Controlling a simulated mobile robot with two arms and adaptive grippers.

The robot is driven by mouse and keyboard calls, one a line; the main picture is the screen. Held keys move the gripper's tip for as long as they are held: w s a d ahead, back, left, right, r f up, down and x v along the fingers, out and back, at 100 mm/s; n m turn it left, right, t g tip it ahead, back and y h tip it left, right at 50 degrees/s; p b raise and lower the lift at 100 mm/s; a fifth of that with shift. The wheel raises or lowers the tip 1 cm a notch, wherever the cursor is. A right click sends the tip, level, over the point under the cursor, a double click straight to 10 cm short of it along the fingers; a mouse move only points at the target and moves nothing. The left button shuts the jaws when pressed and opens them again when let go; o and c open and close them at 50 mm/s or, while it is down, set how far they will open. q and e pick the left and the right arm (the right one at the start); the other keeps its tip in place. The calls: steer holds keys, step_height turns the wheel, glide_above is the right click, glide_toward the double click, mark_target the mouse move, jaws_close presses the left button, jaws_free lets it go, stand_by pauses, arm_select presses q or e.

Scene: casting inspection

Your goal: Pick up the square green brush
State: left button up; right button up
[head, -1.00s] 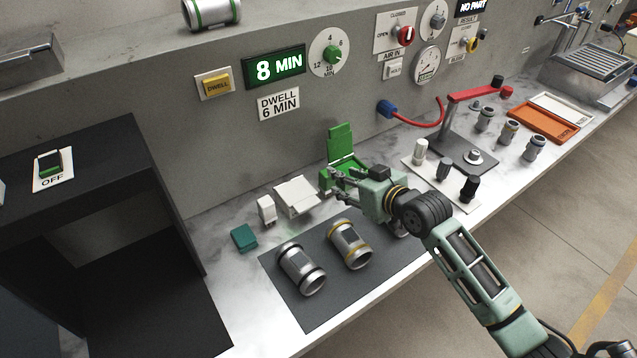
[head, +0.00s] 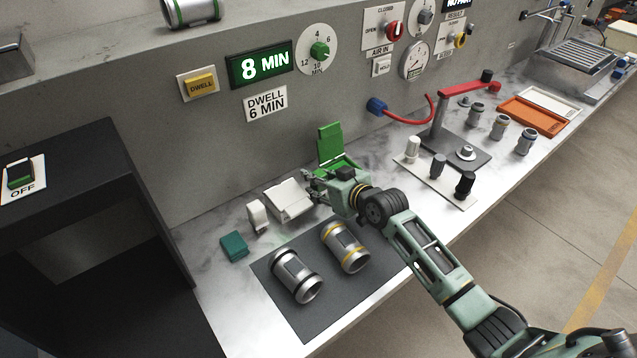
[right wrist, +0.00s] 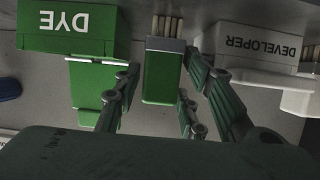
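The square green brush (right wrist: 163,78) shows in the right wrist view as a green block with a metal band and tan bristles. It lies between the two fingers of my right gripper (right wrist: 161,64), with a visible gap on each side. The right gripper is open; in the head view it (head: 310,184) is at the front of the green dye box, and I cannot make out the brush there. My left gripper is in neither current view.
The green DYE box (right wrist: 65,28) and white DEVELOPER box (right wrist: 245,48) flank the brush. In the head view a teal block (head: 234,246) and a white bottle (head: 257,216) stand left. Two metal cylinders (head: 296,275) (head: 345,248) lie on the dark mat (head: 320,322).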

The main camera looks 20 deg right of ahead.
mark_target(319, 173)
steer(key=shift+w+a+f, duration=0.1)
steer(key=shift+w+f, duration=0.05)
steer(key=shift+w, duration=0.15)
steer(key=shift+s, duration=0.1)
steer(key=shift+c, duration=0.2)
steer(key=c, duration=0.9)
steer(key=shift+r, duration=0.6)
step_height(319, 173, up, 3)
steer(key=shift+f+b, duration=0.1)
steer(key=shift+b, duration=0.2)
steer(key=shift+w+d+r+b, duration=0.65)
steer(key=shift+d+r, duration=0.55)
steer(key=shift+d, duration=0.65)
steer(key=shift+w+d+r+b, duration=0.65)
steer(key=shift+d+r, duration=0.5)
steer(key=shift+d, duration=0.7)
steer(key=shift+w+d+r+b, duration=0.6)
steer(key=shift+d+r, duration=0.6)
steer(key=shift+d, duration=0.65)
